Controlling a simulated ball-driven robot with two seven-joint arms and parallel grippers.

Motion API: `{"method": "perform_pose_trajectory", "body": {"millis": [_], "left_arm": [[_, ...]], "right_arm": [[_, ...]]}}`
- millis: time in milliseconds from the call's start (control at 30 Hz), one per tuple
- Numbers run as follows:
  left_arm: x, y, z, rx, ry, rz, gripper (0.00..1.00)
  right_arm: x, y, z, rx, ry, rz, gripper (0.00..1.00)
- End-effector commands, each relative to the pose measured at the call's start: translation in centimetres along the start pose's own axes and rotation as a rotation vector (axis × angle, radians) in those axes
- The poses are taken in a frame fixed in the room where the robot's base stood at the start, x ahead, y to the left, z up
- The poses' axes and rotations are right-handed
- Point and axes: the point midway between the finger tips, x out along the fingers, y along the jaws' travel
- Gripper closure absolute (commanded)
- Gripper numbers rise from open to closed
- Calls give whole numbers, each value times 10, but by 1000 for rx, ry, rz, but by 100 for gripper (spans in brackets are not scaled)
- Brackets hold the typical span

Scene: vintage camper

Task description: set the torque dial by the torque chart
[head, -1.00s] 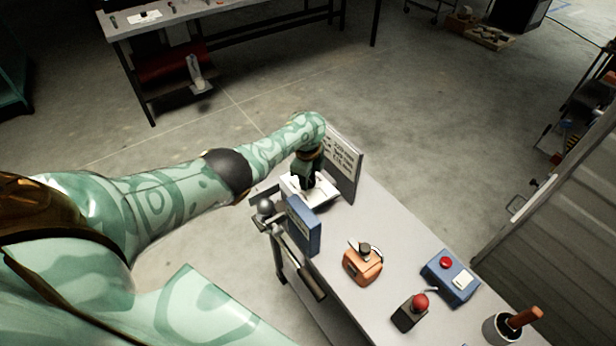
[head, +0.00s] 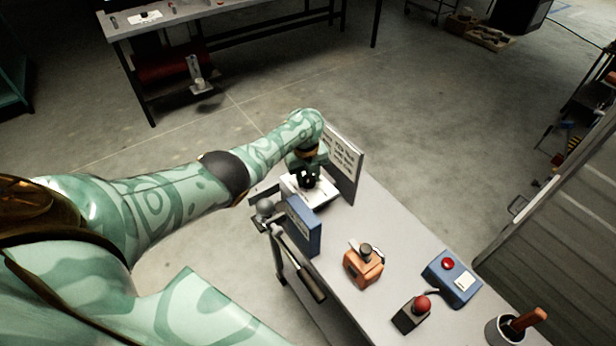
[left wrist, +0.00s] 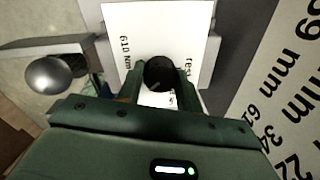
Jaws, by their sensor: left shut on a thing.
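The torque dial's round black knob (left wrist: 160,73) sits on a white printed face (left wrist: 128,22) that reads "610 Nm" and part of another word. My left gripper (left wrist: 161,84) is shut on the knob, with one finger on each side; the fingers hide part of the print. In the head view my left gripper (head: 307,182) points down at the white dial plate (head: 318,196) at the table's far end. The torque chart (head: 345,162) is an upright board just right of it; its large lettering, in part "mm", shows in the left wrist view (left wrist: 285,85). My right gripper is out of view.
A blue box (head: 304,226) stands close in front of the dial. A vise-like tool with a grey ball (head: 265,207) is at the left edge. An orange device (head: 364,265), a red-knobbed lever (head: 411,314) and a blue button box (head: 451,278) stand nearer.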

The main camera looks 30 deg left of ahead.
Motion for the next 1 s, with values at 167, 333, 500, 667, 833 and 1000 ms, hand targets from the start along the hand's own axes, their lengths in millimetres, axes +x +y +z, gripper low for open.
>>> {"method": "perform_pose_trajectory", "body": {"millis": [167,333,500,667,833,1000], "left_arm": [[0,-2,-2,30,5,-4,88],[0,-2,-2,36,5,-4,88],[0,-2,-2,36,5,-3,88],[0,-2,-2,36,5,-3,43],[0,-1,-1,35,3,-1,43],[-4,0,0,35,2,-1,43]], "right_arm": [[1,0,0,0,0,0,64],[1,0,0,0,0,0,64],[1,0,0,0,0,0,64],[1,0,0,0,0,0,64],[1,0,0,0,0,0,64],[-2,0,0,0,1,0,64]]}}
